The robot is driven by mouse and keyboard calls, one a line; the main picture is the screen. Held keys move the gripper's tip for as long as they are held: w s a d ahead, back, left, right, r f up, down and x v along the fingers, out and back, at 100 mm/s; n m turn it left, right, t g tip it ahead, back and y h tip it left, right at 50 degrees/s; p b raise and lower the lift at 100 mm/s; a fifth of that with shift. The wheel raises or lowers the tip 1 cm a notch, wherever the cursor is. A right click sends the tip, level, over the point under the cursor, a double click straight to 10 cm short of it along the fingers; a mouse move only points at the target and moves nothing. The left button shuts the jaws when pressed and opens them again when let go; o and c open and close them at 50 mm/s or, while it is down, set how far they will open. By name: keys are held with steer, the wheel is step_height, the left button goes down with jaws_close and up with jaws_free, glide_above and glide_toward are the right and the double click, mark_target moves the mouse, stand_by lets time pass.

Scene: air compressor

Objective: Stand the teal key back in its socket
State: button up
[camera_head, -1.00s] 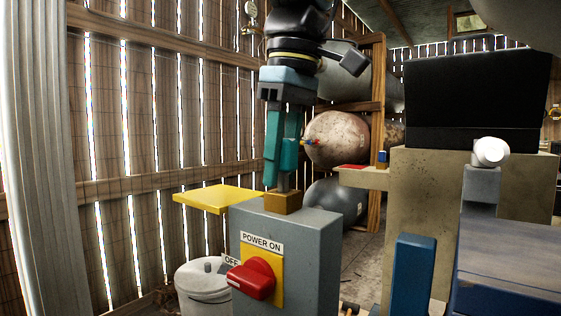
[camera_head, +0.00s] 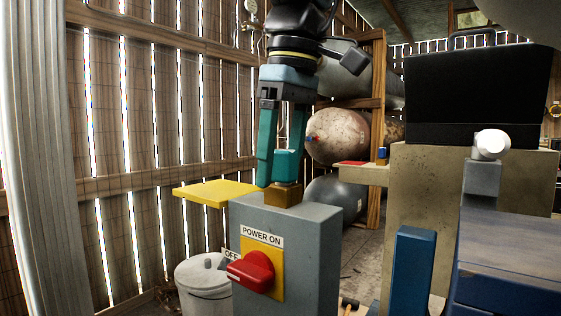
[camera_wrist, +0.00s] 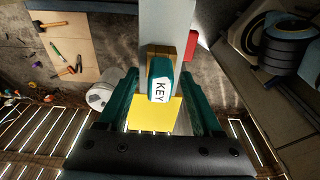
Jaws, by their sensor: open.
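The teal key (camera_head: 288,166) stands upright in the brown socket block (camera_head: 283,196) on top of the grey switch box (camera_head: 300,225). Its head sits low against the block and no shaft shows between them. In the wrist view the key's head (camera_wrist: 160,88) shows its white KEY label, with the brown socket block (camera_wrist: 152,54) behind it. My gripper (camera_head: 281,168) is open around the key, pointing down. In the wrist view its teal fingers (camera_wrist: 160,78) stand on both sides of the key, with gaps. The hole is hidden by the key.
A red power knob (camera_head: 250,271) sticks out of the box front. A yellow plate (camera_head: 212,194) lies left of the box, above a white bucket (camera_head: 203,285). A tan block (camera_head: 415,235) with a black case (camera_head: 470,95) stands at the right.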

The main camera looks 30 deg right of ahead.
steer(key=r, duration=0.2)
steer(key=r+p, duration=0.1)
steer(key=r, duration=0.2)
steer(key=s+r+p, duration=0.1)
steer(key=r, duration=0.1)
steer(key=shift+d+r, duration=0.2)
steer(key=shift+d, duration=0.05)
stand_by(0.4)
